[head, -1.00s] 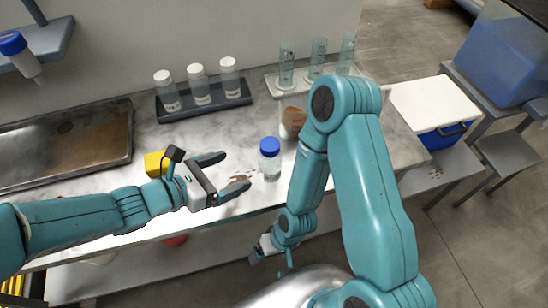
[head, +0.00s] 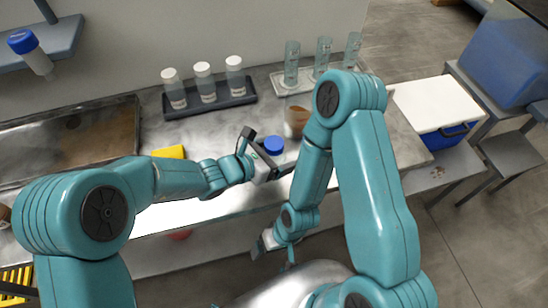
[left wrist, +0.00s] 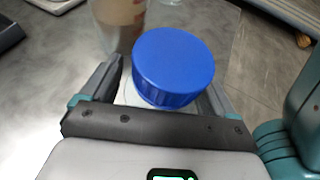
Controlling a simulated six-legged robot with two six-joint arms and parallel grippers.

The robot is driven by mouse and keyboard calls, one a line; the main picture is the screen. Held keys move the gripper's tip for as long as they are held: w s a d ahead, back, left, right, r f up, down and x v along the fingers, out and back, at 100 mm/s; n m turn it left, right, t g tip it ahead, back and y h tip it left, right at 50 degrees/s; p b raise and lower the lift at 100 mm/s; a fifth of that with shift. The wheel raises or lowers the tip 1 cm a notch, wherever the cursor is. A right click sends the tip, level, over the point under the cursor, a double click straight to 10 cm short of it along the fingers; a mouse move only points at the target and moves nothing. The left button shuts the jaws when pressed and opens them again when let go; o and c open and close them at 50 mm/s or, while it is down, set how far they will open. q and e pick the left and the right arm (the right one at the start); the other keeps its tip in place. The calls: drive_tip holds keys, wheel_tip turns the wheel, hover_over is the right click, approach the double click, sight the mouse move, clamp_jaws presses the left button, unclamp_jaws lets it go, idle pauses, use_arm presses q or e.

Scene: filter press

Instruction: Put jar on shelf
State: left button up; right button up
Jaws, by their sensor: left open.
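The jar with the blue lid (head: 273,146) stands upright on the marble-look counter, mostly hidden behind my left gripper in the head view. My left gripper (head: 280,166) is open at the jar. In the left wrist view the blue lid (left wrist: 173,66) lies between the two spread fingers, with a sliver of the clear body below it. I cannot tell whether a finger touches it. A grey shelf (head: 66,45) is on the wall at the upper left, with another blue-lidded jar (head: 30,50) at it. My right gripper (head: 267,243) hangs low before the counter; its jaws are unclear.
A dark rack (head: 212,104) with white-capped jars and a pale rack (head: 283,88) of glass cylinders stand behind. A brown-filled container (head: 297,120) is close beyond the jar. A metal sink (head: 70,142) and yellow object (head: 170,152) are left.

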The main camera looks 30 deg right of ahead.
use_arm(q)
drive_tip(key=c, duration=1.1)
drive_tip(key=shift+c, duration=0.2)
